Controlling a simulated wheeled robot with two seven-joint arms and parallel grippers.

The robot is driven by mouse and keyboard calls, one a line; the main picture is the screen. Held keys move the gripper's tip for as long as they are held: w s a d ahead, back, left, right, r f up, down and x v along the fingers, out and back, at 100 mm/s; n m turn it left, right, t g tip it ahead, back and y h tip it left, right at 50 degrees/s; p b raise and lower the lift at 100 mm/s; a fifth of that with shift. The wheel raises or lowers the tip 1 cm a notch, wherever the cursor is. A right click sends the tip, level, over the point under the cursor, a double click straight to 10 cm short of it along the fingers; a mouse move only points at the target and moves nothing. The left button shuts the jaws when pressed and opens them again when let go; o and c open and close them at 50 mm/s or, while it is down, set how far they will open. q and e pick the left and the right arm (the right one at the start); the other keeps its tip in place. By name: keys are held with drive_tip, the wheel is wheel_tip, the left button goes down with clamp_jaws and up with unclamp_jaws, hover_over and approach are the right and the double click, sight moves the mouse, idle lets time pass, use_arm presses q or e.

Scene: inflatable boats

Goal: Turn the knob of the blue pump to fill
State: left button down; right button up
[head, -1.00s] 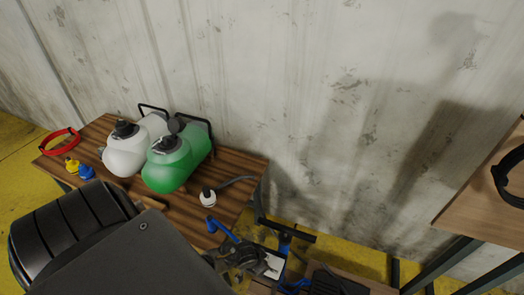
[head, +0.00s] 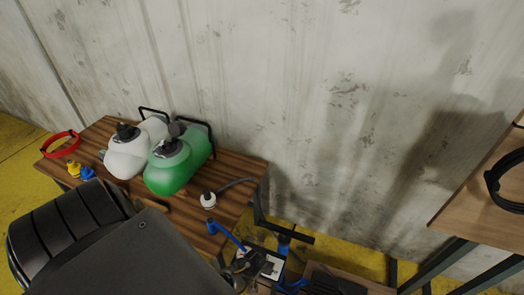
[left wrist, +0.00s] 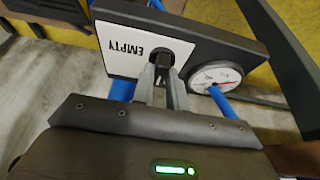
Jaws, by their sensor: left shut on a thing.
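The blue pump (head: 284,246) stands low behind the table's right end in the head view, with a blue frame, a black top handle and a white panel. A round white gauge (left wrist: 216,77) sits to the right. My left gripper (left wrist: 165,72) is shut on the knob, its fingers hiding part of it. In the head view my arm covers most of that gripper. My right gripper is not in view.
A wooden table (head: 232,170) holds a white tank (head: 124,158), a green tank (head: 170,176), a small white-capped nozzle (head: 208,199), a red ring (head: 60,145) and small yellow and blue pieces. A wooden shelf (head: 480,200) with a black coil stands right. A concrete wall rises behind.

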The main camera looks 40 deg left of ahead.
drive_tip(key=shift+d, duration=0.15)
use_arm(q)
drive_tip(key=c, duration=1.4)
unclamp_jaws()
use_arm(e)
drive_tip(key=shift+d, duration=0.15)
